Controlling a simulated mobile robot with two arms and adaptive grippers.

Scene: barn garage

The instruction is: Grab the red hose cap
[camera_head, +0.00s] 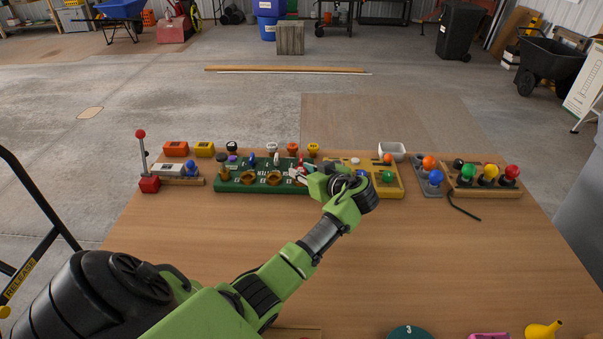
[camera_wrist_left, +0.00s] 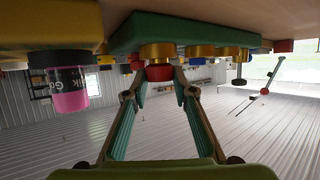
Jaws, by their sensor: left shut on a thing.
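The red hose cap (camera_wrist_left: 159,73) sits between the fingertips of my left gripper (camera_wrist_left: 158,84) in the left wrist view, which shows the scene upside down. In the head view my left gripper (camera_head: 299,174) reaches the right end of the green board (camera_head: 232,186), and a bit of the red cap (camera_head: 301,161) shows beside it. The fingers are shut on the cap. The cap is still at its brass fitting (camera_wrist_left: 160,53) on the board. My right gripper is not in view.
Brass fittings and several coloured caps line the green board. A yellow board (camera_head: 391,190) stands close to its right, partly behind my arm. A red-knobbed lever (camera_head: 141,135) rises at the left. The middle of the wooden table (camera_head: 400,260) is clear.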

